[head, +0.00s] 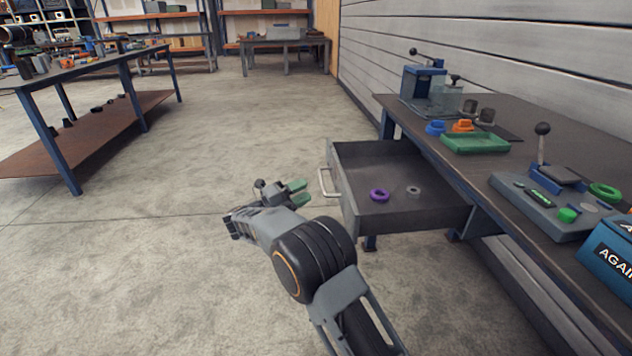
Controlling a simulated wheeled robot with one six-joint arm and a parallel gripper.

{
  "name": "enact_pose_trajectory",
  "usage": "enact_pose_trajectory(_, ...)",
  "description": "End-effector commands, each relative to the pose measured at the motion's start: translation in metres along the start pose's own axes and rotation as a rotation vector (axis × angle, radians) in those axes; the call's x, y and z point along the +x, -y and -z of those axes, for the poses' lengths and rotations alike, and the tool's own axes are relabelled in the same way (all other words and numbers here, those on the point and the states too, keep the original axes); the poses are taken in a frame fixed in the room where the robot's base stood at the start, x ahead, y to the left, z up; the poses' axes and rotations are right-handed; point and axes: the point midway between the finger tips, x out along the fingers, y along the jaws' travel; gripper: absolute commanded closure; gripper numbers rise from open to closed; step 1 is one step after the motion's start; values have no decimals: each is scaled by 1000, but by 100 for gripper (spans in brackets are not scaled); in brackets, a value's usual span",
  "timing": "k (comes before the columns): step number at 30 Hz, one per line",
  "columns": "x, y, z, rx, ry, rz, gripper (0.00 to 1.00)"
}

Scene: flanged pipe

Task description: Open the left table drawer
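The table drawer (410,216) is pulled out from under the dark workbench (550,139). Its metal bar handle (323,183) is on its front panel, facing left. Inside the drawer lie a purple ring (379,195) and a small grey ring (413,191). My gripper (299,192) is just left of the handle and appears apart from it. Its two green-tipped fingers point toward the drawer with a gap between them, and nothing shows between them.
On the workbench are a green tray (475,143), a blue part (436,128), an orange part (462,125), a lever press (424,84) and a grey lever device (545,205). Another table (84,66) stands at left. The concrete floor between is clear.

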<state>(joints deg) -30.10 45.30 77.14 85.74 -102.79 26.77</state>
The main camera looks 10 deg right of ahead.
Motion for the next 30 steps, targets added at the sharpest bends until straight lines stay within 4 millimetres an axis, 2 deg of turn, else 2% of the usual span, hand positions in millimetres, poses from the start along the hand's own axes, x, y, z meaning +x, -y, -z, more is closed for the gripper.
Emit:
enact_pose_trajectory(1,-11,2,0,0,4,1,64)
enact_pose_trajectory(6,-41,2,0,0,2,1,64)
enact_pose_trajectory(12,-65,1,0,0,0,0,64)
enact_pose_trajectory(18,-73,0,0,1,0,0,64)
enact_pose_trajectory(30,-74,0,0,1,-1,0,64)
